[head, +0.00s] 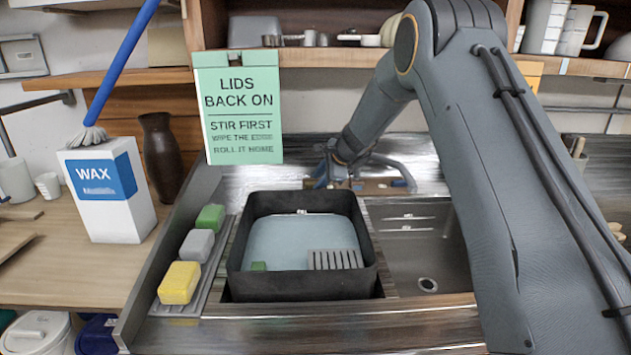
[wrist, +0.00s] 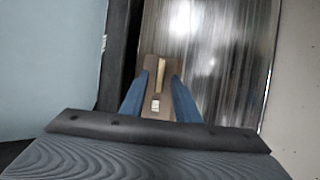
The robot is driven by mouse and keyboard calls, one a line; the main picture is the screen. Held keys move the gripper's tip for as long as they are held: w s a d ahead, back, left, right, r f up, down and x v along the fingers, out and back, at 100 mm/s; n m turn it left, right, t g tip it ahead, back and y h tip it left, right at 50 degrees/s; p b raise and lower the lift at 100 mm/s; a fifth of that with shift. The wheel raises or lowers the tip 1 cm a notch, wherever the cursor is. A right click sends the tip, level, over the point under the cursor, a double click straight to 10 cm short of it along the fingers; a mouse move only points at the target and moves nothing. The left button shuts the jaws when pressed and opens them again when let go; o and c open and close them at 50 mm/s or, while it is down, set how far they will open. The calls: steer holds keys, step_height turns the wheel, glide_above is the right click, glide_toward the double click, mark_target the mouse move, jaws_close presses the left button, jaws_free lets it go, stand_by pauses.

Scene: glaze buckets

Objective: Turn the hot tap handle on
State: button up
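In the head view my arm reaches over the sink's back edge, and my gripper (head: 322,178) is low beside the tap, mostly hidden by my own wrist. A grey curved tap spout (head: 390,163) shows right of it, above a brown base strip (head: 370,185). In the wrist view the two blue fingers of my gripper (wrist: 160,88) stand apart. Between and just beyond them is a brown block (wrist: 153,66) with a pale upright bar (wrist: 160,76), possibly the tap handle, and a small white mark. I cannot tell whether the fingers touch it, nor the handle's turn.
A black tub (head: 238,262) with pale bluish contents sits in the left basin; the right basin (head: 410,240) is empty. Sponges (head: 180,283) line the left rack. A green sign (head: 240,108) hangs from the shelf. A WAX box (head: 108,192) and brown vase (head: 160,155) stand left.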

steer(key=shift+x, duration=1)
steer(key=shift+a, duration=0.15)
jaws_close()
